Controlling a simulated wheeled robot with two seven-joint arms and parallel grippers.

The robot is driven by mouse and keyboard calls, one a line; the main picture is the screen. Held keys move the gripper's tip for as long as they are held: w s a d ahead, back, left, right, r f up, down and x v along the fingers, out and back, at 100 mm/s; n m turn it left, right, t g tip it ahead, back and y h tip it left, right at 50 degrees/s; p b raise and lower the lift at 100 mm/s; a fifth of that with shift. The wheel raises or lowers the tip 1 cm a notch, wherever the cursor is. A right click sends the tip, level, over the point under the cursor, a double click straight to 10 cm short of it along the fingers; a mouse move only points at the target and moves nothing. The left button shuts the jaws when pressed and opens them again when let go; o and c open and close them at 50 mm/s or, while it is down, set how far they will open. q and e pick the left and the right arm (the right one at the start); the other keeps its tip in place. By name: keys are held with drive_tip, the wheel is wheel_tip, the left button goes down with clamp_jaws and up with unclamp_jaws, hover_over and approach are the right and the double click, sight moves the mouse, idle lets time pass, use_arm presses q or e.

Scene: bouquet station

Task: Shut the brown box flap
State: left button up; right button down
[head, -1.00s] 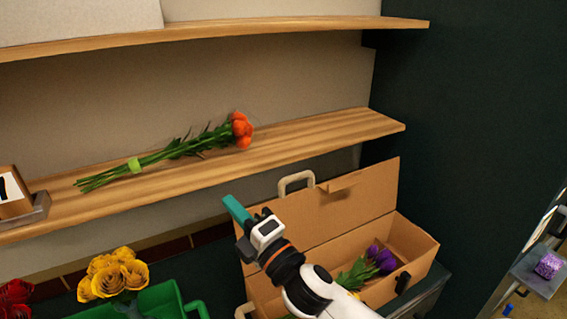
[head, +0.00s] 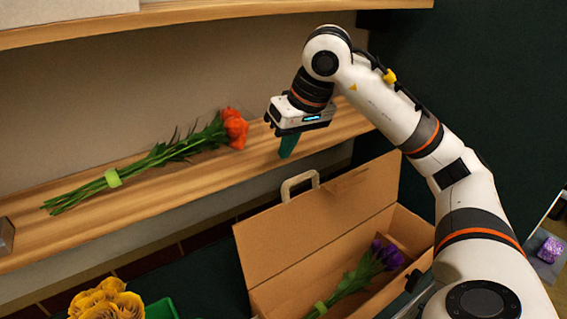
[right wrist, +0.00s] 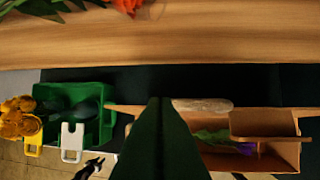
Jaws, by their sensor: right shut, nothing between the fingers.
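Purple flowers (head: 372,262) with green stems lie inside the box. My right gripper (head: 288,148) is shut and empty, pointing down above and behind the flap, in front of the lower shelf. In the right wrist view its green fingers (right wrist: 160,135) hang over the box (right wrist: 278,155), apart from the flap. My left gripper is not in view.
The wooden shelf (head: 200,178) behind holds an orange bouquet (head: 160,155) close to my right gripper. Yellow flowers (head: 105,301) and a green crate (head: 160,309) stand at the lower left. A dark wall (head: 480,90) is at the right.

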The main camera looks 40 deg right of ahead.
drive_tip(key=w+d+f+h+p, duration=0.1)
drive_tip(key=w+d+f, duration=0.1)
drive_tip(key=f, duration=0.6)
drive_tip(key=shift+w+d, duration=0.2)
drive_tip(key=shift+d, duration=0.45)
